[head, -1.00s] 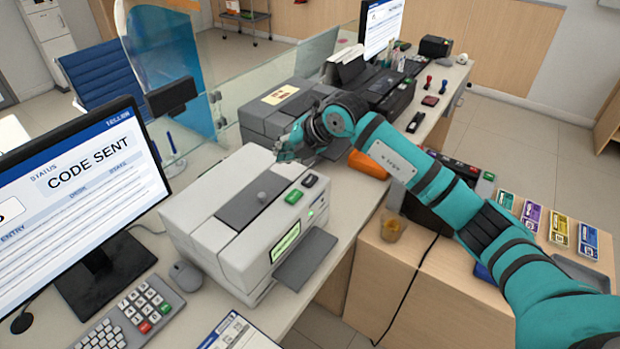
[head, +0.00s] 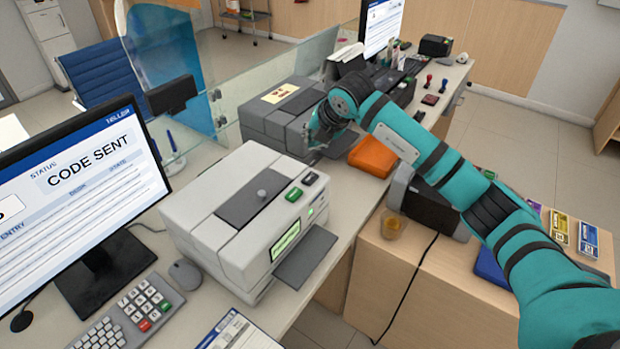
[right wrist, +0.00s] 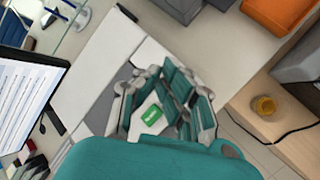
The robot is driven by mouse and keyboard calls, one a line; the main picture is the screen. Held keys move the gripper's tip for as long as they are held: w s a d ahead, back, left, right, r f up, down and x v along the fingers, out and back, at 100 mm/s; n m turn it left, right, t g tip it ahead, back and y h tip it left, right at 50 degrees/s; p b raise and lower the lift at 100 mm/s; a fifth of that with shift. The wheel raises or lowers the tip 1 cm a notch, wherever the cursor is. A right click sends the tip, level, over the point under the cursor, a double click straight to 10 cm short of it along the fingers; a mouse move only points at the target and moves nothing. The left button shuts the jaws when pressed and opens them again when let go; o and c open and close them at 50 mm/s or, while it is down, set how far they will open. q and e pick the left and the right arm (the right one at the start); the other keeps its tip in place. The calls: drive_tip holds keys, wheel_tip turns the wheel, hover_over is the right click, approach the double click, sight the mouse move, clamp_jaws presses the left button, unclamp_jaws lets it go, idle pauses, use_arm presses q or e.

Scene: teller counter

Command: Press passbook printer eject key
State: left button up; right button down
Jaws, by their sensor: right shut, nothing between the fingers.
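The light grey passbook printer (head: 205,200) stands on the counter in front of me. On its top right edge sit a green key (head: 294,194) and a black key (head: 310,178); their labels are too small to read. My right gripper (head: 322,137) is shut and empty, at the far right of the printer in the head view, apart from both keys in that picture. In the right wrist view my gripper's fingers (right wrist: 165,98) point down toward the printer, and the green key (right wrist: 151,115) shows between the finger links. Its height above the key cannot be told. My left gripper is not in view.
A monitor (head: 75,190), mouse (head: 185,275) and keypad (head: 125,315) lie left of the printer. A dark grey machine (head: 265,118) stands behind it, an orange item (head: 373,156) to its right. A cup (head: 392,224) stands on the lower wooden cabinet.

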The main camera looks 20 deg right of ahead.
sight(312, 175)
wheel_tip(312, 175, down, 8)
drive_tip(key=b, duration=0.4)
drive_tip(key=shift+r, duration=0.15)
idle(1.2)
drive_tip(key=shift+f+b, duration=0.4)
drive_tip(key=shift+b, duration=0.1)
